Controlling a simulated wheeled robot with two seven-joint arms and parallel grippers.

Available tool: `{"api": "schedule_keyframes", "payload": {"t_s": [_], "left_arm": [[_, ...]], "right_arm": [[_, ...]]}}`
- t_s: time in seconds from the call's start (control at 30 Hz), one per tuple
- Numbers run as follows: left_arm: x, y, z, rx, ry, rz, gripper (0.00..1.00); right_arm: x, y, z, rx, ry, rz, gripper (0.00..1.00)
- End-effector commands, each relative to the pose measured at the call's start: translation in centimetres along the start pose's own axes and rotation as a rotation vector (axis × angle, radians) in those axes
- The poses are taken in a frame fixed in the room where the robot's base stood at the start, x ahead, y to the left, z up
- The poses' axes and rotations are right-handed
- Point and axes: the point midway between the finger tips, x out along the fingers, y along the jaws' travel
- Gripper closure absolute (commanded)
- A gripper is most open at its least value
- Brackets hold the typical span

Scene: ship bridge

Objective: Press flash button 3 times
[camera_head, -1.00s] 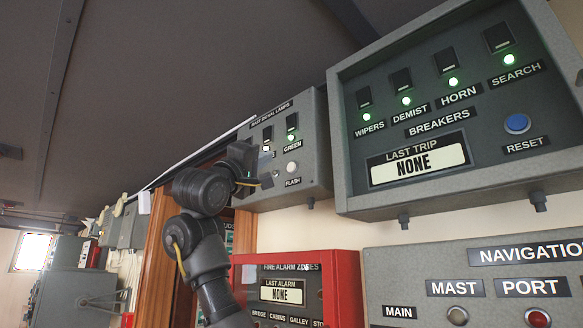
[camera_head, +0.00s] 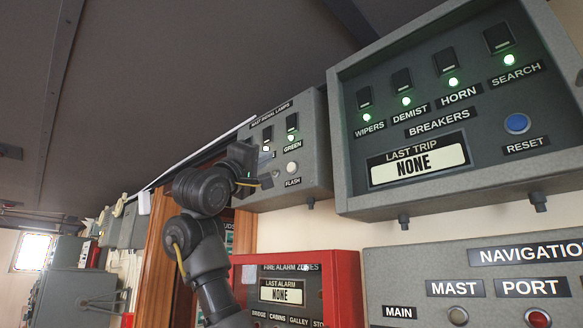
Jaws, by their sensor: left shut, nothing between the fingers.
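The white round flash button (camera_head: 292,167) sits on the right part of the grey mast signal lamps box (camera_head: 318,170), above its FLASH label. My left gripper (camera_head: 266,182) is in front of the left part of this box, shut and empty. Its tip is a little to the left of and below the button, apart from it in the picture. The gripper and wrist hide the left part of the box. Two dark switches with lit lamps show above, one labelled GREEN. My right gripper is not in view.
A larger grey breakers box (camera_head: 350,190) with a blue reset button (camera_head: 517,124) juts out to the right. Below are a red fire alarm box (camera_head: 350,270) and a grey navigation panel (camera_head: 420,262). A wooden door frame (camera_head: 153,270) stands behind my left arm.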

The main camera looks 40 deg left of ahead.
Motion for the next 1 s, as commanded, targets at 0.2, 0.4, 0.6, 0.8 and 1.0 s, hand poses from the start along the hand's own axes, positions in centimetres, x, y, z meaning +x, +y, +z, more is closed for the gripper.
{"api": "schedule_keyframes", "payload": {"t_s": [0.2,0.4,0.6,0.8,1.0], "left_arm": [[0.00,0.00,0.00,0.000,0.000,0.000,1.00],[0.00,0.00,0.00,0.000,0.000,0.000,1.00],[0.00,0.00,0.00,0.000,0.000,0.000,1.00],[0.00,0.00,0.00,0.000,0.000,0.000,1.00],[-0.43,0.82,0.12,-0.007,0.000,0.019,1.00]], "right_arm": [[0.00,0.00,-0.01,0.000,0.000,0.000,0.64],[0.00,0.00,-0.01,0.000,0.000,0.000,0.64],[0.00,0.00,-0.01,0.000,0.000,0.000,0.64],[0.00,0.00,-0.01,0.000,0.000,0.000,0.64],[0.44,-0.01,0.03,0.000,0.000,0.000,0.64]]}}
